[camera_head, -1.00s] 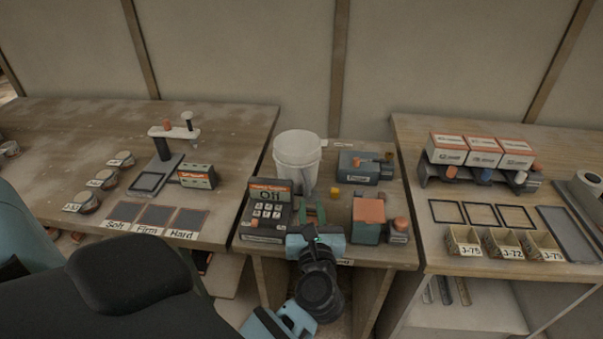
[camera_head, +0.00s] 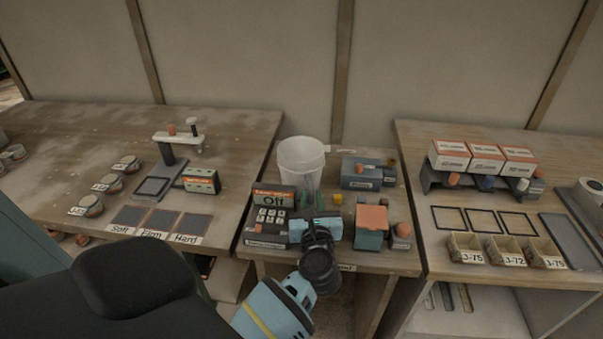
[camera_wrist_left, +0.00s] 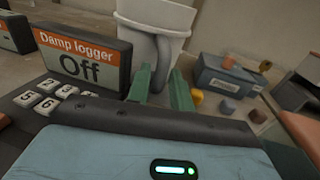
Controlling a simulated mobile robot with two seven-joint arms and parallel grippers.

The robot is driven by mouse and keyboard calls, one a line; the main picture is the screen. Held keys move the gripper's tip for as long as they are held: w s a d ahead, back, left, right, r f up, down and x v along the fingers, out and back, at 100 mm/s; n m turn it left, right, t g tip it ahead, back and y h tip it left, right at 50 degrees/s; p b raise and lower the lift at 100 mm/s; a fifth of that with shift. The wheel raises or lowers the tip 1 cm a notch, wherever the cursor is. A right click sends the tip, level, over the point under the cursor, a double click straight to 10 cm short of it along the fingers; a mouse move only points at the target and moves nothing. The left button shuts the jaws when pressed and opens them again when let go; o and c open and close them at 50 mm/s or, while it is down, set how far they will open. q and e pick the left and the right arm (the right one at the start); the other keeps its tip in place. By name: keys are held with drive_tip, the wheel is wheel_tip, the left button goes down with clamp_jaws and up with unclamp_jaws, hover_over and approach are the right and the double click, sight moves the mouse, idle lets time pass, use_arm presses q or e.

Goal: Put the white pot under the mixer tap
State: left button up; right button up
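The white pot (camera_head: 300,158), a bucket-like vessel with an upright handle on its near side, stands at the back of the middle table. In the left wrist view the pot (camera_wrist_left: 150,28) is straight ahead, its base partly hidden by my fingers. My left gripper (camera_head: 311,204) is in front of it, open. In the left wrist view its green fingertips (camera_wrist_left: 161,87) are apart, with the handle showing between them; I cannot tell whether they touch it. No tap is clearly recognisable. A blue-grey box with an orange knob (camera_head: 362,172) stands right of the pot.
A damp logger reading Off (camera_head: 270,214) is close left of my gripper. A stand with a white arm (camera_head: 173,150) is on the left table; boxes (camera_head: 484,157) stand on the right table.

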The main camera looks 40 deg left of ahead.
use_arm(q)
drive_tip(key=shift+x, duration=0.85)
use_arm(e)
drive_tip(key=shift+r, duration=0.15)
use_arm(q)
drive_tip(key=shift+d, duration=0.1)
clamp_jaws()
use_arm(e)
drive_tip(key=shift+w, duration=0.1)
use_arm(q)
drive_tip(key=shift+r, duration=0.1)
